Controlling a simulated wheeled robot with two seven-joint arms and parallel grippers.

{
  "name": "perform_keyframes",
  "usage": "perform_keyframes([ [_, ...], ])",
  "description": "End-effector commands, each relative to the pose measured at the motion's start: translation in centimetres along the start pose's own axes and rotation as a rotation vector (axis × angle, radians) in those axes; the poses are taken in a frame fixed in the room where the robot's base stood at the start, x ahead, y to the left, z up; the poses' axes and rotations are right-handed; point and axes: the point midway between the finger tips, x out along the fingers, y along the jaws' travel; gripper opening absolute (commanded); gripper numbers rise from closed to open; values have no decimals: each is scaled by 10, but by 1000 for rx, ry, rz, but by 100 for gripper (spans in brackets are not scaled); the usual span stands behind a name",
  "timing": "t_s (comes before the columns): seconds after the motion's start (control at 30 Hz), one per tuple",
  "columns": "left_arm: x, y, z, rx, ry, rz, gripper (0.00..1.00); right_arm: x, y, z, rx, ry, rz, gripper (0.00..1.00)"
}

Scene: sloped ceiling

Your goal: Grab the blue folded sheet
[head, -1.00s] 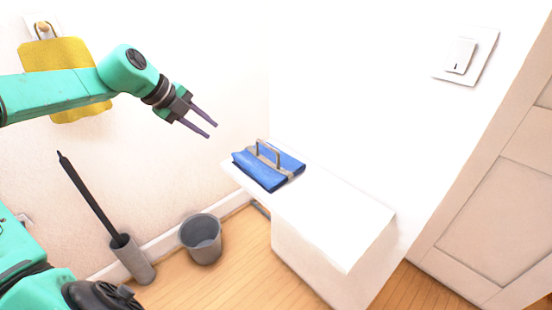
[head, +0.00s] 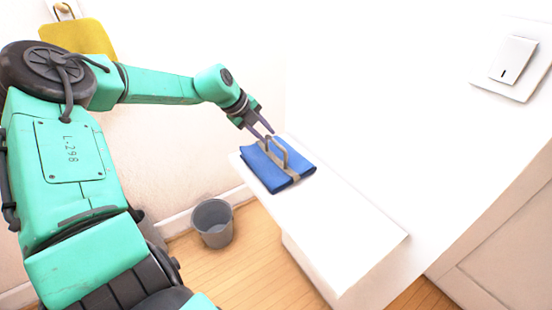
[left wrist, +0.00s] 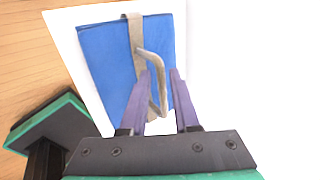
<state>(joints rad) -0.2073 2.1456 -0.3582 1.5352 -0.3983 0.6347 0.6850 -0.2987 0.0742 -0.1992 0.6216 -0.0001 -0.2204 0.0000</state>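The blue folded sheet (head: 262,172) lies flat near the far end of a white shelf, with a beige band and an upright beige loop handle (head: 283,150) across it. In the left wrist view the sheet (left wrist: 105,60) and the handle (left wrist: 154,62) show ahead of the fingers. My left gripper (head: 270,137) is open at the handle, above the sheet. In the left wrist view the handle's loop appears between the two purple fingers (left wrist: 160,72); I cannot tell whether either touches it. My right gripper is in neither view.
The white shelf (head: 345,235) is bare in front of the sheet and meets the white wall. A grey bin (head: 212,223) stands on the wooden floor left of it. A yellow item (head: 80,37) hangs on the left wall. A light switch (head: 513,60) is at the upper right.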

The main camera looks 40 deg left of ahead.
Motion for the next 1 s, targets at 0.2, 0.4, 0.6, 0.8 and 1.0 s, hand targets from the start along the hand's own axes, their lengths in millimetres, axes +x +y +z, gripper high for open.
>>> perform_keyframes([
  [0.2,30,0,0,-2,0,1,29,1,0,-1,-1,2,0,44],
  [0.4,30,-1,0,-1,0,-1,29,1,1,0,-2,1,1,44],
  [0.6,30,-1,0,-1,0,-1,0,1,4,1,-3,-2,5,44],
  [0.8,30,-1,0,-1,0,-1,0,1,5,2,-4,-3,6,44],
  [1.0,30,-1,0,-1,0,-1,0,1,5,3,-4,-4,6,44],
])
